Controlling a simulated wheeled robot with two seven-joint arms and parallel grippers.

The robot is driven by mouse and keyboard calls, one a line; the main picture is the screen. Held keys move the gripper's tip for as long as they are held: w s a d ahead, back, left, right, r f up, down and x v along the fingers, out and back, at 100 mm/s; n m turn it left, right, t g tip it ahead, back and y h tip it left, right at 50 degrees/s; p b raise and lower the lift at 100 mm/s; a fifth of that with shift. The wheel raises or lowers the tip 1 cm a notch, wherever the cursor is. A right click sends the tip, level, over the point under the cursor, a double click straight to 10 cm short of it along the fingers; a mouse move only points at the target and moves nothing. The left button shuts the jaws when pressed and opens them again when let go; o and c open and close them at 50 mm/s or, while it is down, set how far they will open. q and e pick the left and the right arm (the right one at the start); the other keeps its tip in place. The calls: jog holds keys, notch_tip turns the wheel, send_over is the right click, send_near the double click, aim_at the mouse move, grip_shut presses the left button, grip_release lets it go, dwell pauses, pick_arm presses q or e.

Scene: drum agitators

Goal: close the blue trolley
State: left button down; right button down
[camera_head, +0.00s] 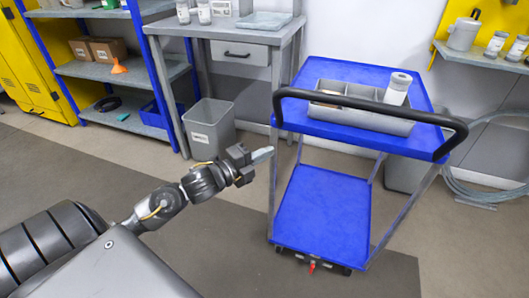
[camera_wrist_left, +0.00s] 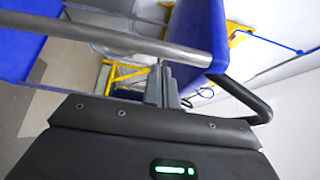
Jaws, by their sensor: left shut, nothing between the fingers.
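The blue trolley (camera_head: 322,212) stands right of centre in the head view, with a blue top shelf, a blue lower shelf, grey posts and a black push handle (camera_head: 372,105). A grey divided tray (camera_head: 377,118) sits on its top shelf and holds a white canister (camera_head: 397,89). My left gripper (camera_head: 262,155) is shut and empty, just left of the trolley's near left post, below the top shelf. In the left wrist view the closed fingers (camera_wrist_left: 161,86) show near a grey post (camera_wrist_left: 120,40) and blue shelf; I cannot tell whether they touch. My right gripper is not in view.
A grey bin (camera_head: 209,128) stands behind my left gripper, below a grey table (camera_head: 224,27) with a drawer. A blue-framed shelf rack (camera_head: 120,70) is at the left. The floor in front of the trolley is clear.

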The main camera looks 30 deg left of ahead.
pick_arm(q)
jog(key=shift+w+a, duration=0.2)
jog(key=shift+w, duration=0.15)
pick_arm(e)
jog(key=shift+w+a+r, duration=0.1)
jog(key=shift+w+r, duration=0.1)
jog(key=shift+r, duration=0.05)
pick_arm(q)
jog(key=shift+w, duration=0.1)
